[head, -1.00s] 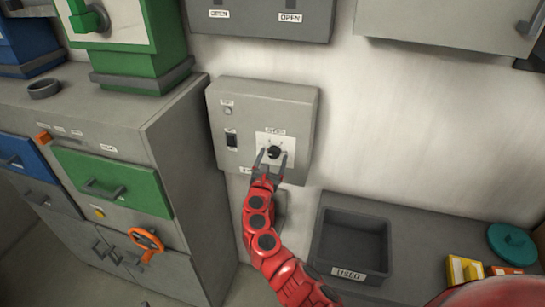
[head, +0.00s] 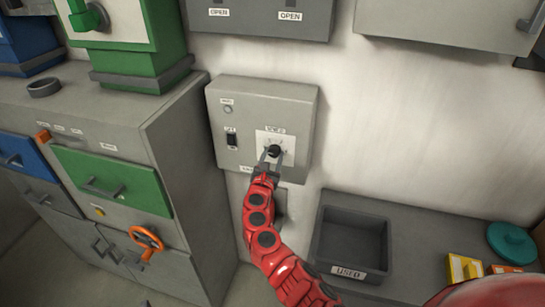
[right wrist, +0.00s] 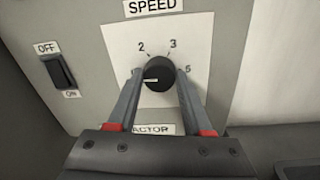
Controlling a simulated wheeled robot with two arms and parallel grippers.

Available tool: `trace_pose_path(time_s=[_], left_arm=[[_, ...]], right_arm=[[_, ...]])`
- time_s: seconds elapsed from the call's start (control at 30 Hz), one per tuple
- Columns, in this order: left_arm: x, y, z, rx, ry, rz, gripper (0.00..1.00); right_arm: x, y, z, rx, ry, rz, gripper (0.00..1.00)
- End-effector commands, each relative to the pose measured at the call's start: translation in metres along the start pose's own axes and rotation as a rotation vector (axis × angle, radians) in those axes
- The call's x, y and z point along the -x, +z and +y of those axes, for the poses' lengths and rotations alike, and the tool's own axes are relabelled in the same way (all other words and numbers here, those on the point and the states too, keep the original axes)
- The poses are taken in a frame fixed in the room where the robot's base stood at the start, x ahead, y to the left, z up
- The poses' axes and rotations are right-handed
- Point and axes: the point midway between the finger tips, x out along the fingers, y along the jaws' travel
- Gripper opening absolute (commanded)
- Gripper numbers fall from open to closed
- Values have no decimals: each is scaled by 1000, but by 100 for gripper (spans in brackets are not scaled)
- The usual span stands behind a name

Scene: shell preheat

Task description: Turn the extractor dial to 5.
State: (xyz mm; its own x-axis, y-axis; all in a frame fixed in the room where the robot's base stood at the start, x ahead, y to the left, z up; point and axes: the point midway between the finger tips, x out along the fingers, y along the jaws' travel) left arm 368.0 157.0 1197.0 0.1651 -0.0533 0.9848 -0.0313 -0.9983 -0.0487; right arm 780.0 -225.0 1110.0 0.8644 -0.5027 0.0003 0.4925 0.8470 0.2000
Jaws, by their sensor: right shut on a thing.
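The extractor dial (head: 274,151) is a black round knob on a white plate on the grey wall box. In the right wrist view the dial (right wrist: 159,74) has a white pointer line toward the left, away from the 5 on the right. The labels 2, 3 and 5 show around it; the lower left of the scale is hidden by a finger. My right gripper (head: 271,157) is shut on the dial, one finger on each side, as the right wrist view (right wrist: 160,78) also shows. My left gripper is not in view.
An off/on rocker switch (right wrist: 59,71) sits left of the dial on the box (head: 226,98). A grey bin labelled USED (head: 349,272) stands on the counter below right. A cabinet (head: 172,150) with a green drawer stands at left. The wall right of the box is bare.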

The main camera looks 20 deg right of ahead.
Motion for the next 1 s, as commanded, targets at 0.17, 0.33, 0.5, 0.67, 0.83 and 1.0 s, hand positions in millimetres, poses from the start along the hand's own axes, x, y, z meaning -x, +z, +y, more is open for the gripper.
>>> trace_pose_path(time_s=[0.17, 0.33, 0.5, 0.67, 0.83, 1.0], left_arm=[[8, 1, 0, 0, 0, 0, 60], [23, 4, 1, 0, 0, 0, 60], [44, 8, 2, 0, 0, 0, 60], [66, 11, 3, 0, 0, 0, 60], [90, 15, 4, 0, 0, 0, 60], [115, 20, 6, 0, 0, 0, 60]], right_arm=[[0, -2, -1, -41, 0, -4, 0], [-1, -5, -2, -134, 0, -10, 0], [0, -7, -1, -275, 6, -20, 0], [-1, -8, -2, -428, 7, -31, 0], [0, -8, -1, -591, 9, -42, 0], [0, -10, -2, -750, 10, -50, 0]])
